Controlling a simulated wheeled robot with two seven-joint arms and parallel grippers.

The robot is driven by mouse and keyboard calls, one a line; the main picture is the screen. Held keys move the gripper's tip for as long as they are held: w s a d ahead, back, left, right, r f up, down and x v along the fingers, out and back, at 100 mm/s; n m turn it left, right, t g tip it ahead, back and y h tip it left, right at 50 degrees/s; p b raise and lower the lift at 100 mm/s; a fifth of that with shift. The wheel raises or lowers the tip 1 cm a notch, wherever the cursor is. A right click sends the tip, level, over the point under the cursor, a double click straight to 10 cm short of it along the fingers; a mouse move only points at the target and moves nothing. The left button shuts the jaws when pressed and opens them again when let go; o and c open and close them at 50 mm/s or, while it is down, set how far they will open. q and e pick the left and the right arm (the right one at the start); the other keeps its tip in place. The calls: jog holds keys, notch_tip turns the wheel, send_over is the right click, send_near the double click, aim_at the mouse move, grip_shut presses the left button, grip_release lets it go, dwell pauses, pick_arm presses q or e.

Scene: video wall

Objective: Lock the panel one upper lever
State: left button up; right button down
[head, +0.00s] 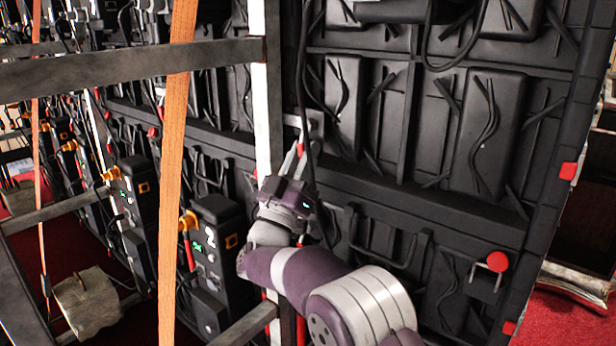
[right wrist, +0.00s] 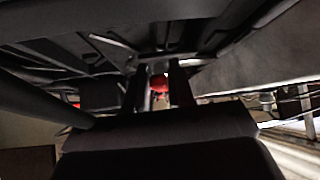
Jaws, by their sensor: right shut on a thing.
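The right arm reaches in from the bottom of the head view, and its gripper (head: 299,160) points up against the back of the black panel (head: 380,215), beside a white upright. The gripper is shut on a red-tipped lever (head: 300,149), of which only a small part shows. In the right wrist view the red end of the lever (right wrist: 158,84) shows between the two dark fingers (right wrist: 158,92). Whether the lever is turned to locked cannot be told. My left gripper is not in view.
A red round knob (head: 497,262) sits lower right on the panel. An orange strap (head: 175,150) and a grey crossbar (head: 130,68) stand in front at left. A black box marked 2 (head: 215,240) is left of the arm. Black cables hang near the gripper.

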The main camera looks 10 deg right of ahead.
jog(key=shift+w+a+m+g+h+b, duration=0.2)
jog(key=shift+m+g+h+b, duration=0.15)
jog(key=shift+m+g+h, duration=0.6)
jog(key=shift+w+a+m+g+h+b, duration=0.15)
jog(key=shift+m+g+h+b, duration=0.3)
jog(key=shift+m, duration=0.9)
jog(key=shift+r+m+g+h, duration=0.1)
jog(key=shift+m+g+h, duration=0.2)
jog(key=c, duration=1.1)
grip_release()
jog(key=shift+o, duration=0.2)
jog(key=v, duration=1.2)
jog(key=shift+s+a+f+p, duration=0.15)
jog(key=shift+f+p, duration=0.15)
jog(key=shift+p, duration=0.05)
